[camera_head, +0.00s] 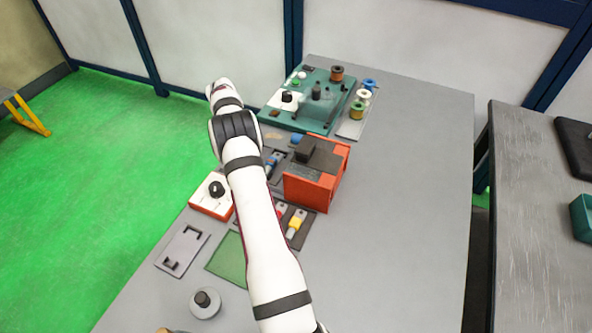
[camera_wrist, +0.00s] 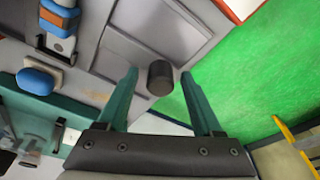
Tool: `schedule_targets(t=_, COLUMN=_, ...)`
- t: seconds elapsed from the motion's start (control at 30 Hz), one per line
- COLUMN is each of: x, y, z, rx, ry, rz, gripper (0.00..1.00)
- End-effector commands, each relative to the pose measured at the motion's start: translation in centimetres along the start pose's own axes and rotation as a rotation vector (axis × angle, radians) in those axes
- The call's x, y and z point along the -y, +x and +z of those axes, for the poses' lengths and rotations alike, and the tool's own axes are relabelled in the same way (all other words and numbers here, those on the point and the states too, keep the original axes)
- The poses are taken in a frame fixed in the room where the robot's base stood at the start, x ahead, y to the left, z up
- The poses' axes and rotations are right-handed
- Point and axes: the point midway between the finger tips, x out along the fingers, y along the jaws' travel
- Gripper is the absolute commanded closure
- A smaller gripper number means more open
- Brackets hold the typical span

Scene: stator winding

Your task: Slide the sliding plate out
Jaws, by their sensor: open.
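In the wrist view, a black round knob (camera_wrist: 160,78) stands up at the end of a grey flat plate (camera_wrist: 160,35), which looks like the sliding plate. My gripper (camera_wrist: 158,72) is open, its two teal fingers on either side of the knob with a gap visible on both sides. Whether a finger touches the knob, and how far down the fingers reach, I cannot tell. In the head view, my white arm covers this plate and knob, and the fingers cannot be made out there.
A blue-capped part (camera_wrist: 38,81) and a blue slider (camera_wrist: 60,16) lie left of the plate in the wrist view. An orange box (camera_head: 316,174) stands right of my arm. A teal machine (camera_head: 312,98) is at the back. Green floor (camera_wrist: 250,65) lies beyond the table edge.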

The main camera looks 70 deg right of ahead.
Motion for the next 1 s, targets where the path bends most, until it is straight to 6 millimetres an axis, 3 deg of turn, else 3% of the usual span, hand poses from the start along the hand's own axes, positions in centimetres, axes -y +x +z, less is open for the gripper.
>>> schedule_targets(t=0.17, x=0.0, y=-0.5, z=-0.1, rx=-0.001, ry=0.0, rz=0.0, gripper=0.32)
schedule_targets(t=0.63, x=0.0, y=-5.4, z=-1.1, rx=-0.001, ry=0.001, rz=0.0, gripper=0.32)
schedule_targets(t=1.0, x=0.0, y=-5.9, z=-1.2, rx=0.001, ry=0.0, rz=0.0, gripper=0.32)
